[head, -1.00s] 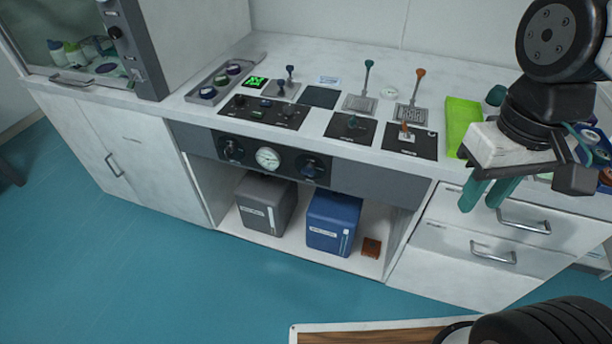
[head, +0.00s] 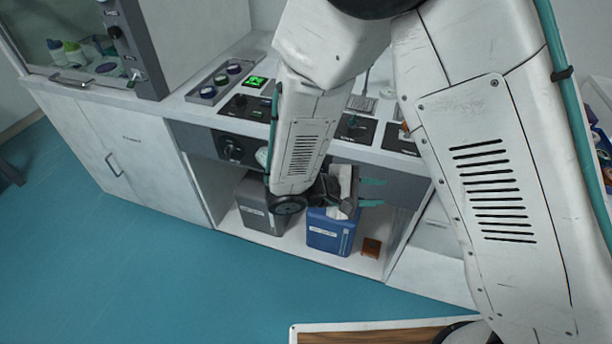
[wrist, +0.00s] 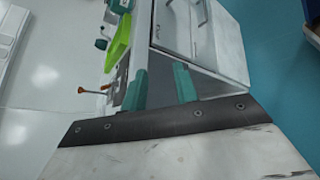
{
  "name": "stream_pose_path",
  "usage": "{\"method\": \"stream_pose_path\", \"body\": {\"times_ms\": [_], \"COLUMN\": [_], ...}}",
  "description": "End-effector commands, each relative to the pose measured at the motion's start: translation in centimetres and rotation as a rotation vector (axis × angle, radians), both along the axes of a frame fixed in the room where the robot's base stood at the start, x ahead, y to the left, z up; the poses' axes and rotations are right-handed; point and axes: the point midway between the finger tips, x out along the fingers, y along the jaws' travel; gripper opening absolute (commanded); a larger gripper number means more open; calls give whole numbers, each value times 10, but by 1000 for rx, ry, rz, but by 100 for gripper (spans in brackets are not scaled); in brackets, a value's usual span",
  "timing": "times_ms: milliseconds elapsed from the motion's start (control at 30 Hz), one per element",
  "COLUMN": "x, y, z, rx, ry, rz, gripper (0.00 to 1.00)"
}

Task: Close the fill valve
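I cannot read which control is the fill valve. On the bench's grey front panel, the left black knob (head: 232,150) shows in the head view. The gauge (head: 262,157) beside it is partly covered by my arm, and the panel's right knob is hidden. On the bench top, a black plate with a teal handle (head: 353,122) and part of an orange handle (head: 404,128) show. My gripper (head: 373,192) is in front of the bench, near the panel's right part, with its teal fingers apart and nothing between them. The wrist view also shows the open fingers (wrist: 160,86).
A grey box (head: 258,205) and a blue box (head: 330,232) stand in the open bay under the panel, with a small brown block (head: 371,247) at right. In the wrist view, an orange-tipped lever (wrist: 90,91) and a green tray (wrist: 120,42) show on the bench.

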Motion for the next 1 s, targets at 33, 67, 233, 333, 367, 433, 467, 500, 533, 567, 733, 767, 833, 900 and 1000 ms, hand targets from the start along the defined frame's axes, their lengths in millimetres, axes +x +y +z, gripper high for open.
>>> {"method": "stream_pose_path", "body": {"times_ms": [33, 67, 233, 333, 367, 433, 467, 500, 533, 567, 733, 767, 833, 900, 1000], "x": [8, 13, 39, 51, 54, 63, 68, 75, 80, 85, 93, 94, 96, 102, 116], "y": [13, 20, 65, 92, 100, 121, 129, 139, 147, 155, 173, 173, 172, 169, 163], "z": [-18, -28, -80, -107, -115, -131, -135, -137, -135, -132, -125, -125, -125, -125, -125], "rx": [-46, -66, -116, -96, -84, -32, -5, 38, 72, 106, 233, 243, 259, 263, 261], "ry": [-25, -49, -203, -299, -329, -415, -456, -512, -554, -596, -737, -751, -770, -775, -775], "rz": [79, 126, 396, 541, 584, 683, 716, 753, 777, 796, 837, 832, 823, 818, 817], "gripper": [29, 29, 29, 29, 29, 29, 29, 29, 29, 29, 29, 29, 29, 29, 29]}}
